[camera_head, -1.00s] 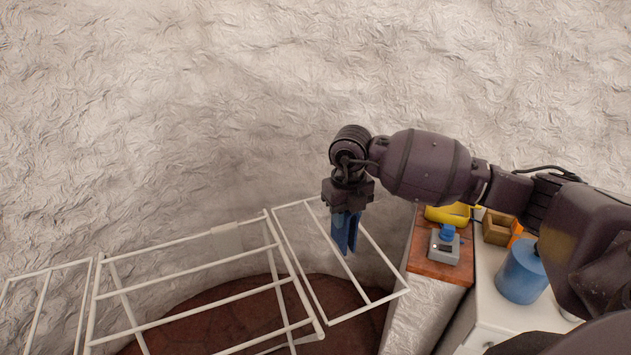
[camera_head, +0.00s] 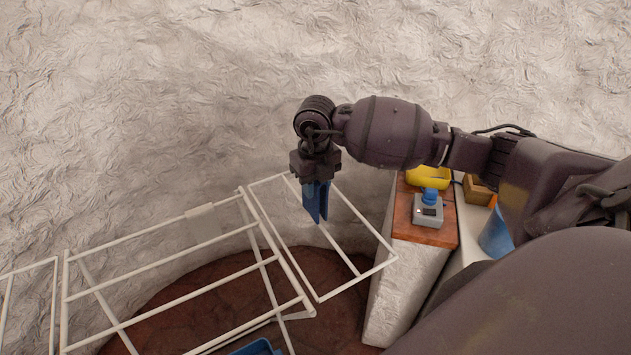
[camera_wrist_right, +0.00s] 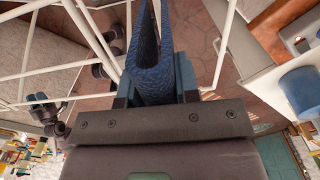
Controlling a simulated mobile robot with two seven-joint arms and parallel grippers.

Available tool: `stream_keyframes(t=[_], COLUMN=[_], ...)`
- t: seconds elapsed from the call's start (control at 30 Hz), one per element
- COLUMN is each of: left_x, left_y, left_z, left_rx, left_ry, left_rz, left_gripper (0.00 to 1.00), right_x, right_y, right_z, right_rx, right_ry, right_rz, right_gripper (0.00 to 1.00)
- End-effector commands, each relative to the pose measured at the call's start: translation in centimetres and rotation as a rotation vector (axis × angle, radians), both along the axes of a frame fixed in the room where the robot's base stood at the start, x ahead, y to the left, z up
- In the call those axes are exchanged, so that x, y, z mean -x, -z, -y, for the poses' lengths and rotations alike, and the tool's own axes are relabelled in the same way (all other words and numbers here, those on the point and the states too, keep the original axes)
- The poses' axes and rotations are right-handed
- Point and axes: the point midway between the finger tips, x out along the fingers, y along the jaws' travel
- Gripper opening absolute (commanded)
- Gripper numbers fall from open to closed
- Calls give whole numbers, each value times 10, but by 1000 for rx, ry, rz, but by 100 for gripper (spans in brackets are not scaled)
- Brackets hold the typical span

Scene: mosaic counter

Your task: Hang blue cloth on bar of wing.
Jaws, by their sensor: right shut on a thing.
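The blue cloth (camera_head: 317,201) hangs folded from my right gripper (camera_head: 315,181), which is shut on it. The cloth also shows in the wrist view (camera_wrist_right: 152,72), with its folds pointing away from the gripper. In the head view the cloth overlaps the right wing (camera_head: 345,250) of the white drying rack (camera_head: 190,260). The cloth appears above the wing's bars; I cannot tell whether it touches one.
A wooden-topped ledge (camera_head: 420,232) at the right carries a small grey device with a blue knob (camera_head: 429,208) and a yellow item (camera_head: 428,177). The textured wall stands behind.

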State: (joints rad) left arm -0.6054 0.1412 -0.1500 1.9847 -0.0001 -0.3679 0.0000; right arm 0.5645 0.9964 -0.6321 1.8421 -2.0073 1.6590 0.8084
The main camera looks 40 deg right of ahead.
Motion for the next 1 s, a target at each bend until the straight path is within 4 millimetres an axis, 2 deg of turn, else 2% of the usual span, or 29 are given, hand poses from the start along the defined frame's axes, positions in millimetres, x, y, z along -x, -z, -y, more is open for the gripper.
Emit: stream_keyframes(t=[0.43,1.0], left_x=[-4,1], left_y=[13,37], left_z=[1,0], left_rx=[0,-1], left_ry=[3,2], left_rz=[8,-8], left_gripper=[43,43], right_x=[0,0], right_y=[27,60], right_z=[0,0], right_rx=[0,0], right_ry=[1,1], right_rz=[-2,-3], right_gripper=[6,6])
